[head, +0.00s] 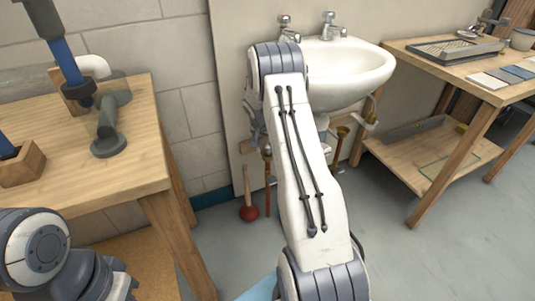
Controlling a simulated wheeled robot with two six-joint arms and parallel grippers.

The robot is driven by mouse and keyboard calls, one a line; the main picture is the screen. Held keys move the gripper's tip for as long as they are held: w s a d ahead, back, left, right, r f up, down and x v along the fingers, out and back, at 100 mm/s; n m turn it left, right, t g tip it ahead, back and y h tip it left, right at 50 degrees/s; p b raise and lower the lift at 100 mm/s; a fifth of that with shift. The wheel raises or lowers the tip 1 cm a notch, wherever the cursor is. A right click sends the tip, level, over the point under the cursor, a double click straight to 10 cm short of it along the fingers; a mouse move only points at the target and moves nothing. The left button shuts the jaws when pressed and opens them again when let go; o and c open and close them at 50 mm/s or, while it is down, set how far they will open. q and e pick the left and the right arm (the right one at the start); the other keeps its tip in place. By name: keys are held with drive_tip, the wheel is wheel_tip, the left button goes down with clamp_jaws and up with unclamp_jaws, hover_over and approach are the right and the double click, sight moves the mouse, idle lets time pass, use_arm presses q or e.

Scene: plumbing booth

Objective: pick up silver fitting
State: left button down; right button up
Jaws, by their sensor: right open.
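No loose silver fitting can be picked out for sure. Chrome taps (331,27) stand on the white sink (350,72), and a small metallic part (371,114) shows below its right side. My right arm reaches up the middle of the head view, over the left part of the sink. My right gripper (254,122) is partly hidden behind the arm's wrist, left of the sink's underside. It is open, and what lies between its fingers cannot be seen. My left gripper is out of view.
A wooden bench (85,178) at left holds a dark grey pipe piece (108,143) and a wooden box (20,165). A red plunger (249,211) stands under the sink. A wooden table (430,58) with a lower shelf is at right. The floor in front is mostly clear.

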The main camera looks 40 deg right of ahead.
drive_tip(key=shift+x, duration=1.2)
drive_tip(key=shift+a, duration=0.1)
clamp_jaws()
drive_tip(key=shift+r, duration=0.15)
